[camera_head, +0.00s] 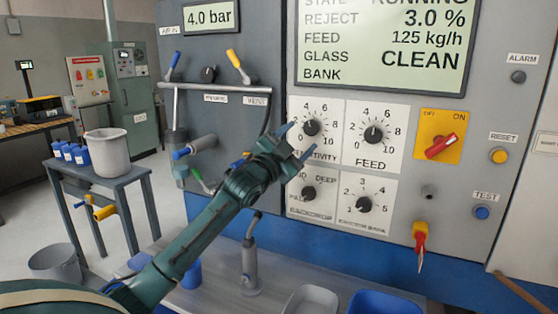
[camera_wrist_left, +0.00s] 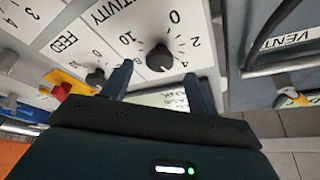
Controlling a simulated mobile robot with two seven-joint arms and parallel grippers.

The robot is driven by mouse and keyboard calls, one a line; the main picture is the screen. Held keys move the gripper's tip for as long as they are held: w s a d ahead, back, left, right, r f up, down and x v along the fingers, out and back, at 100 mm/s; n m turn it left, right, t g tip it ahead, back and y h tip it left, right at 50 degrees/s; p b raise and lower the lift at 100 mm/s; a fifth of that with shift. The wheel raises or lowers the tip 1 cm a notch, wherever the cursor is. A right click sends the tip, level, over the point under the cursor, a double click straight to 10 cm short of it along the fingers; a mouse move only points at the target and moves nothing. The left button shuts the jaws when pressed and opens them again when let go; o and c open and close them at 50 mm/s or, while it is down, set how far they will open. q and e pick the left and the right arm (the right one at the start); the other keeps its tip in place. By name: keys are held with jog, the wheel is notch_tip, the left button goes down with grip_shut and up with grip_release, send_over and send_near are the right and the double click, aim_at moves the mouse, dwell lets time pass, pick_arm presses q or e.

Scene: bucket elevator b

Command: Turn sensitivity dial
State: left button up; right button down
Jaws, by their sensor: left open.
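The sensitivity dial (camera_head: 311,127) is a black knob on a white plate numbered 0 to 10, at the upper left of the dial group. Its label is partly covered by my gripper in the head view. My left gripper (camera_head: 293,141) is open in front of this plate, its fingers at the dial's lower left. In the left wrist view the sensitivity dial (camera_wrist_left: 159,58) lies just beyond and between the open fingertips (camera_wrist_left: 158,80), with no finger seen gripping it. My right gripper is not in view.
The feed dial (camera_head: 373,134) sits to the right, with two more dials below. A red switch (camera_head: 440,146) on a yellow plate and a key with a red tag (camera_head: 420,236) are further right. Pipes and levers (camera_head: 238,66) stand left. A grey nozzle (camera_head: 250,263) rises from the bench below.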

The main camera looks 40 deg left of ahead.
pick_arm(q)
jog(key=b+v, duration=0.2)
jog(key=v, duration=0.7)
jog(key=shift+s, duration=0.35)
jog(key=shift+f, duration=0.1)
jog(key=s+d+f+n+g, duration=0.1)
jog(key=s+d+f+g, duration=0.2)
jog(key=f, duration=0.6)
jog(key=s+d+f+n+g, duration=0.2)
jog(key=s+d+f+g, duration=0.15)
jog(key=f, duration=0.55)
jog(key=s+d+f+n+g, duration=0.1)
jog(key=s+d+f+g, duration=0.2)
jog(key=f, duration=0.5)
jog(key=s+d+f+n+g, duration=0.1)
jog(key=s+d+f+g, duration=0.4)
jog(key=s, duration=0.5)
jog(key=s+d+f+n+g, duration=0.2)
jog(key=s+d+f+g, duration=0.3)
jog(key=s, duration=0.4)
jog(key=w+d+f+m+t+h+p, duration=0.1)
jog(key=w+d+f+t+h+p, duration=0.1)
jog(key=w+d+f+t, duration=0.3)
jog(key=shift+w+d+t+h, duration=0.6)
jog(key=shift+d+t, duration=0.6)
jog(key=shift+t, duration=0.65)
jog(key=shift+w, duration=0.1)
